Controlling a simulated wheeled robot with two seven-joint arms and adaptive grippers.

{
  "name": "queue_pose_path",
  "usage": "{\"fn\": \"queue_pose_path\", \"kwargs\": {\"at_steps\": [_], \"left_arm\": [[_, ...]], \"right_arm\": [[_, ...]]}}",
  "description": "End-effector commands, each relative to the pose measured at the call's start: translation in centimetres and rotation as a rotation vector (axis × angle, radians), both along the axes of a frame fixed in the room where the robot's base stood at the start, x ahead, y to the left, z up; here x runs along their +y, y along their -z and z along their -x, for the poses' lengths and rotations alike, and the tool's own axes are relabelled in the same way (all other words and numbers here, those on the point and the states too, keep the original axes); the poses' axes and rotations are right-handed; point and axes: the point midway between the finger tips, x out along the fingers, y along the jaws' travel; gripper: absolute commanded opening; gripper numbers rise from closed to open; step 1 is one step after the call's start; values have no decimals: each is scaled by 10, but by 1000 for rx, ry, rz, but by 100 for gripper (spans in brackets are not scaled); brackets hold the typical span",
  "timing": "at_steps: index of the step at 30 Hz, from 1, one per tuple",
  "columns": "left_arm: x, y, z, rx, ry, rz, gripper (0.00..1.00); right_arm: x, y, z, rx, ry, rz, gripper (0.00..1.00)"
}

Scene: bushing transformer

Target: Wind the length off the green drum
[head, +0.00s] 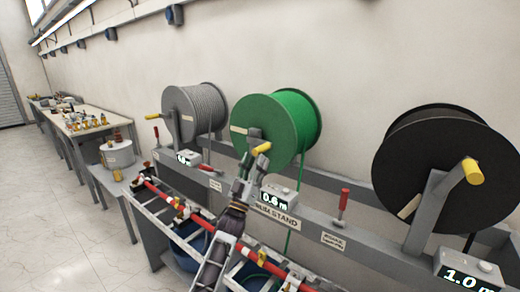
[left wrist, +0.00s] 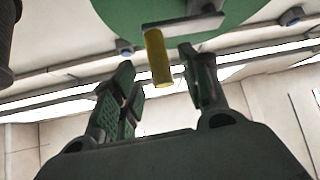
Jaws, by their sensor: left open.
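The green drum (head: 280,130) sits on the drum stand in the middle of the head view, wound with green cable. Its yellow crank handle (head: 262,148) is close to my left gripper (head: 250,150). In the left wrist view, the handle (left wrist: 158,58) hangs from the green drum's face (left wrist: 150,12), between and just beyond the fingertips of my open left gripper (left wrist: 160,70). I cannot tell whether a finger touches it. A green cable runs down below the drum. The meter (head: 277,197) below it reads 0.6 m. My right gripper is not in view.
A grey drum (head: 193,112) stands to the left and a black drum (head: 445,165) to the right, with its own meter (head: 468,272) reading 1.0 m. Red-handled levers (head: 343,203) rise from the stand. A long workbench (head: 85,122) lies at the left, beside open floor.

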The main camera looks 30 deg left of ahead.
Motion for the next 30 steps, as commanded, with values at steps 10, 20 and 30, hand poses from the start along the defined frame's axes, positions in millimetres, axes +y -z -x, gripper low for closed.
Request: {"fn": "queue_pose_path", "kwargs": {"at_steps": [10, 20, 30], "left_arm": [[2, -25, -24, -1, 0, 0, 45], [3, -34, -35, 0, 0, 0, 45], [3, -34, -35, 0, 0, 0, 39]], "right_arm": [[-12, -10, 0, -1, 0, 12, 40], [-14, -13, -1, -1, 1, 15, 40], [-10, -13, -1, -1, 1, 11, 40]]}}
